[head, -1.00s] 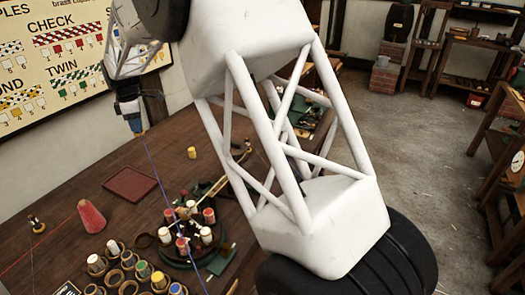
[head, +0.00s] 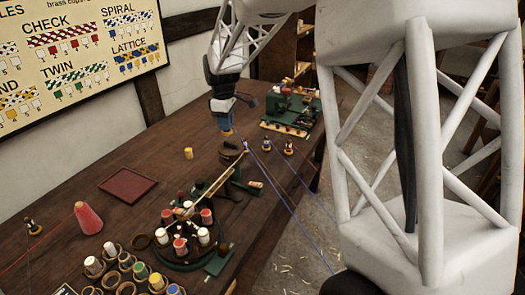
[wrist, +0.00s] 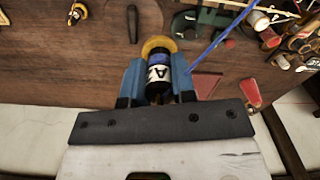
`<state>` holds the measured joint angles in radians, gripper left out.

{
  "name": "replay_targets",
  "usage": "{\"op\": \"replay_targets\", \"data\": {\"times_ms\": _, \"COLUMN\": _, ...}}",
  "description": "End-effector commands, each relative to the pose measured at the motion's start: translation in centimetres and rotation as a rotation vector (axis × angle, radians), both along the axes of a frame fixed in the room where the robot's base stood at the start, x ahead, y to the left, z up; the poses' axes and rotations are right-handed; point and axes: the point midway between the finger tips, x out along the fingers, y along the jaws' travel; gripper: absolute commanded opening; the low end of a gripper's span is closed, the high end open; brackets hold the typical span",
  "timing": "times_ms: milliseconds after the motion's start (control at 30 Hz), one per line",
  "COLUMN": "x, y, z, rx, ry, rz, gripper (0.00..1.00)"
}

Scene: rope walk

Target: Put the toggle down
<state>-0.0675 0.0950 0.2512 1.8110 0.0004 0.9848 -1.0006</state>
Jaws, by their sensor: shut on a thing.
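My gripper (head: 226,132) is above the wooden bench (head: 100,245), beyond the round spool stand and to the right of the yellow cylinder. In the wrist view its blue fingers (wrist: 158,85) are shut on the toggle (wrist: 157,74), a black and white cylinder with a blue band and lettering. A yellowish disc shows at the toggle's far end. In the head view the toggle is mostly hidden by the gripper. A blue cord (head: 283,196) slants down right from near the gripper and also crosses the wrist view (wrist: 222,38).
A red tray (head: 127,184), pink cone (head: 88,218) and yellow cylinder (head: 188,153) stand on the bench. The spool stand (head: 172,258) is nearer. A green machine (head: 292,108) and two small pegs (head: 267,145) are at right. Bare wood lies around the tray.

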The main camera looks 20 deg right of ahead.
Motion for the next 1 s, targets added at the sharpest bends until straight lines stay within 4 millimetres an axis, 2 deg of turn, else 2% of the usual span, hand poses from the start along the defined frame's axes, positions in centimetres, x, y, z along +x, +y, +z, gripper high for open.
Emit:
{"op": "replay_targets", "data": {"times_ms": 33, "x": -0.8, "y": -1.5, "z": 0.0, "rx": 0.0, "ry": 0.0, "rz": -0.032, "gripper": 0.01}}
{"op": "replay_targets", "data": {"times_ms": 100, "x": -1.8, "y": -3.2, "z": -0.1, "rx": 0.0, "ry": -0.001, "rz": -0.077, "gripper": 0.01}}
{"op": "replay_targets", "data": {"times_ms": 400, "x": -6.7, "y": -10.0, "z": -0.7, "rx": 0.0, "ry": -0.001, "rz": -0.263, "gripper": 0.01}}
{"op": "replay_targets", "data": {"times_ms": 700, "x": -10.0, "y": -13.6, "z": -1.2, "rx": 0.0, "ry": 0.0, "rz": -0.375, "gripper": 0.01}}
{"op": "replay_targets", "data": {"times_ms": 967, "x": -12.1, "y": -15.6, "z": -1.5, "rx": 0.0, "ry": 0.0, "rz": -0.444, "gripper": 0.01}}
{"op": "replay_targets", "data": {"times_ms": 1000, "x": -12.1, "y": -15.6, "z": -2.2, "rx": 0.0, "ry": 0.003, "rz": -0.444, "gripper": 0.01}}
